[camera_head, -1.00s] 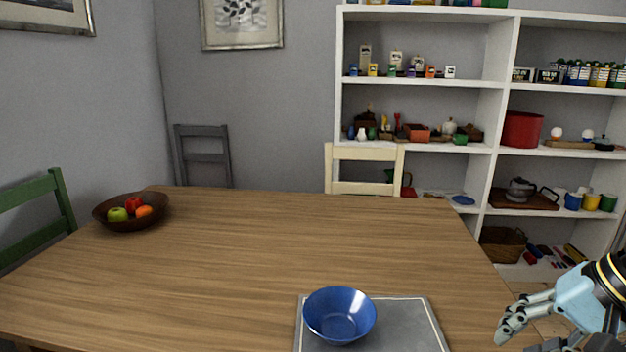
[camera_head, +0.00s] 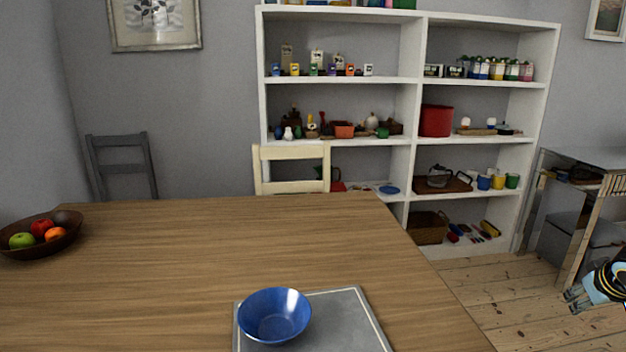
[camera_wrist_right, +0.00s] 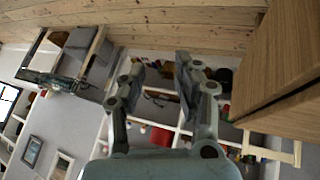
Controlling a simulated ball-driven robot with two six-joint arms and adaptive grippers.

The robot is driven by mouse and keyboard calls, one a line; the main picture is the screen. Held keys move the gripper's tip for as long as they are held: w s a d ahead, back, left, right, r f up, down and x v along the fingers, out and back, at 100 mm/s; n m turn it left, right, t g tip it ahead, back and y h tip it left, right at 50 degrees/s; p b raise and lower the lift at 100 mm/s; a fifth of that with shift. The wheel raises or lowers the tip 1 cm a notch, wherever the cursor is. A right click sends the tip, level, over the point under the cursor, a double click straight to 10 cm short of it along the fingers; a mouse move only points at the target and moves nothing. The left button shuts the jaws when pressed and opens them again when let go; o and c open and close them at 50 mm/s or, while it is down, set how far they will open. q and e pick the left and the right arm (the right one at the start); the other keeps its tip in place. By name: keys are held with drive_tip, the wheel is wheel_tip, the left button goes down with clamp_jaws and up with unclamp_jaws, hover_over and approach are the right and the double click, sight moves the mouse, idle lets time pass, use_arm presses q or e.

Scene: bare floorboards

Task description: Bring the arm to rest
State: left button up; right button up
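My right gripper (camera_head: 577,297) is at the right edge of the head view, over the floorboards and clear of the table. In the right wrist view my right gripper (camera_wrist_right: 158,75) has its two fingers apart with nothing between them. My left gripper does not show. A blue bowl (camera_head: 275,316) stands upright on a grey tray (camera_head: 345,318) with a pale border line, at the near part of the wooden table (camera_head: 200,255). No gripper touches the bowl.
A brown fruit bowl (camera_head: 62,240) is at the table's left. A cream chair (camera_head: 291,170) and a dark chair (camera_head: 122,165) stand behind it. White shelves (camera_head: 415,100) hold many small items. A workbench-like stand (camera_head: 590,210) is at right. Floor between is free.

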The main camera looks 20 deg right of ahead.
drive_tip(key=s+d+f+n+g+h, duration=0.15)
drive_tip(key=s+d+n, duration=0.25)
drive_tip(key=s+d, duration=0.6)
drive_tip(key=s+d+f+n+g+h, duration=0.1)
drive_tip(key=s+d+f+n+h, duration=0.15)
drive_tip(key=s+d+n, duration=0.7)
drive_tip(key=s+a+f+m+y, duration=0.2)
drive_tip(key=s+a+f+m, duration=0.15)
drive_tip(key=a+f, duration=0.5)
drive_tip(key=s+a+f+m+y, duration=0.15)
drive_tip(key=s+a+f, duration=0.25)
drive_tip(key=a+f, duration=0.4)
drive_tip(key=s+a+f+m+y, duration=0.1)
drive_tip(key=a+f, duration=0.4)
drive_tip(key=a, duration=0.9)
drive_tip(key=s+a+f+m+g+y+b, duration=0.1)
drive_tip(key=a+f, duration=0.4)
drive_tip(key=a, duration=1)
drive_tip(key=s+a+f+m+y+b, duration=0.1)
drive_tip(key=s+a+f+y, duration=0.2)
drive_tip(key=a, duration=1.1)
wheel_tip(320, 180, down, 3)
drive_tip(key=shift+s+a, duration=0.25)
drive_tip(key=shift+a, duration=0.1)
drive_tip(key=shift+r+y, duration=0.1)
drive_tip(key=shift+y, duration=0.15)
